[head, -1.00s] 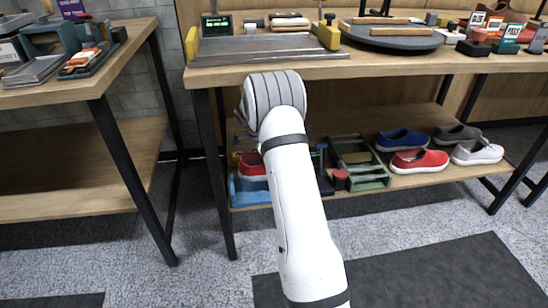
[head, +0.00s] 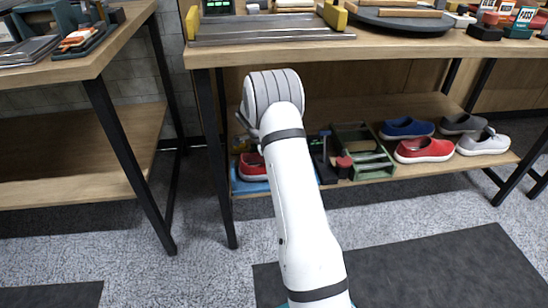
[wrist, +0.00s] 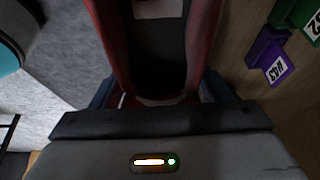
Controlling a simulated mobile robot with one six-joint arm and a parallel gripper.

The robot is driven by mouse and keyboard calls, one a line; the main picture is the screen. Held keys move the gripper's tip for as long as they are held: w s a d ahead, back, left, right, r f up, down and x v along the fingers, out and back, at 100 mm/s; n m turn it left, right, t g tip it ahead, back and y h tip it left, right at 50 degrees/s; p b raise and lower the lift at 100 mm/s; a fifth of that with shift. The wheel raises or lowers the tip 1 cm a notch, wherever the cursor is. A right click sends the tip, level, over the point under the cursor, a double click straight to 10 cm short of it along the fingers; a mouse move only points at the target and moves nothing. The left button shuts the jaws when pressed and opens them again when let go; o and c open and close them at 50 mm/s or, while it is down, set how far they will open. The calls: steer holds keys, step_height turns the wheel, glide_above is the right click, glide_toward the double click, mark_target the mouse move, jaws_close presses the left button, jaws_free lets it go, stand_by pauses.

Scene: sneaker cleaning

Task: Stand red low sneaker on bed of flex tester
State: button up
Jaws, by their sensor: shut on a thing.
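In the wrist view, a red low sneaker (wrist: 203,40) fills the middle, its dark opening and pale inner label facing the camera. My gripper (wrist: 158,95) is shut on its near end. In the head view, my arm hides the gripper. A red sneaker (head: 252,167) with a white sole shows left of the arm, above or on a blue base (head: 243,187) on the lower shelf; contact cannot be told. It looks like the held one. Which device is the flex tester is not clear; the blue base may be its bed.
A dark device (head: 322,160) and a green frame (head: 362,152) stand right of my arm. Another red sneaker (head: 424,150), a blue one (head: 406,128), a grey one and a white one (head: 484,143) are farther right. The tabletop (head: 230,56) overhangs the shelf. A table leg (head: 215,150) stands at left.

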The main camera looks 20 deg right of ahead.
steer(key=shift+f, duration=0.45)
steer(key=o, duration=1.4)
